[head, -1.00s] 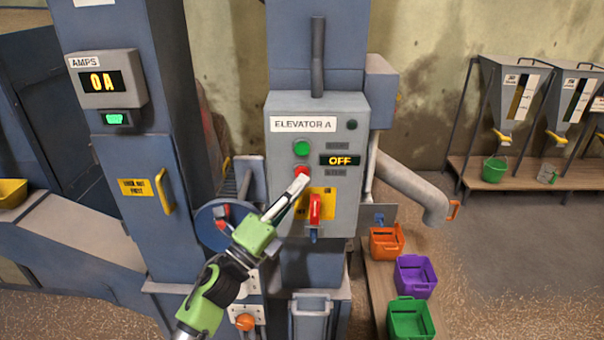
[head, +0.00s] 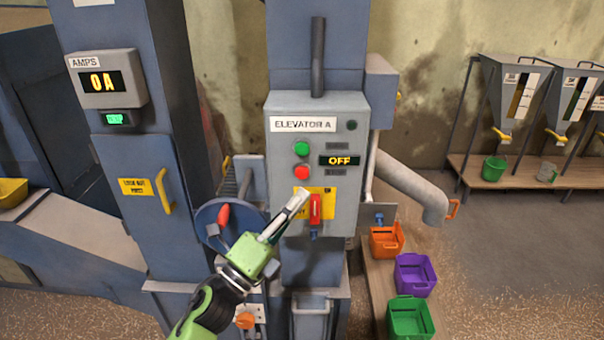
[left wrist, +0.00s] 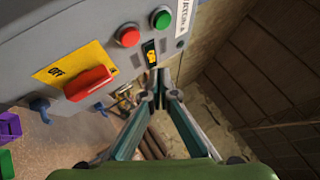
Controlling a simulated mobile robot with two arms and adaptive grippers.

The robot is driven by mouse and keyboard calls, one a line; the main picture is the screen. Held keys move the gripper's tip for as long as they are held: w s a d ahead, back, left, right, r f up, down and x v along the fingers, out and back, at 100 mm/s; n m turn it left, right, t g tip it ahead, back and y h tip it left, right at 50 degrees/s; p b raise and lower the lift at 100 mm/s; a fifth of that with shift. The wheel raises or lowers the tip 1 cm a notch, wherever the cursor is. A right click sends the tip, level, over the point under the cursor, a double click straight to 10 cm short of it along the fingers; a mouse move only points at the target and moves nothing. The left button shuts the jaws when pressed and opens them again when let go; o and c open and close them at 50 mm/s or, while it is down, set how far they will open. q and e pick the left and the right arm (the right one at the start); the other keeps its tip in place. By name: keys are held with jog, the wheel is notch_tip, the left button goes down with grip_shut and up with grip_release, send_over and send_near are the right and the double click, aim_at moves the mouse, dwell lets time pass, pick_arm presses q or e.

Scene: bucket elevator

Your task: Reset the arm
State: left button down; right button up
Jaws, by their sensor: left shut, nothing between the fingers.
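My left gripper (head: 299,199) is shut and empty, in front of the lower left part of the grey Elevator A panel (head: 348,110). Its shut fingertips also show in the left wrist view (left wrist: 155,92). The tip overlaps the yellow plate of the red switch handle (head: 315,208) in the head view; I cannot tell the gap to the panel. The red button (head: 302,172) and green button (head: 302,149) are both uncovered. The display (head: 340,161) reads OFF. The red handle also shows in the left wrist view (left wrist: 88,83). My right gripper is not in view.
A blue handwheel (head: 212,226) with a red knob is left of my gripper. The amps display (head: 98,82) reads 0 A. Orange (head: 386,243), purple (head: 414,275) and green (head: 409,318) bins stand at the lower right. A spout pipe (head: 415,190) juts out right of the panel.

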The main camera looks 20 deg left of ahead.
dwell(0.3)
pick_arm(q)
jog(key=w+a+f+n+g+y, duration=0.1)
jog(key=f+n+y, duration=0.15)
jog(key=f, duration=0.65)
jog(key=w+a+f+n+g+y+b, duration=0.15)
jog(key=f+n, duration=0.25)
jog(key=f, duration=0.5)
jog(key=a+f+n+g+y, duration=0.1)
jog(key=a+f+n+y, duration=0.15)
jog(key=f, duration=0.65)
jog(key=s+a+f+n+g+y, duration=0.1)
jog(key=s+f+n+g, duration=0.3)
jog(key=f, duration=0.8)
jog(key=s+f+n+g+y, duration=0.15)
jog(key=s+f, duration=0.35)
jog(key=f, duration=0.6)
jog(key=s+a+f+n+g+b, duration=0.15)
jog(key=s+f+n+g, duration=0.45)
jog(key=s+f, duration=1.3)
jog(key=s+f+n+g, duration=0.1)
jog(key=s+f, duration=0.3)
jog(key=s, duration=0.7)
jog(key=s+d+f+n+g+b, duration=0.1)
jog(key=s+f+g, duration=0.3)
jog(key=s, duration=0.8)
jog(key=shift+f+n, duration=0.4)
jog(key=shift+n, duration=0.35)
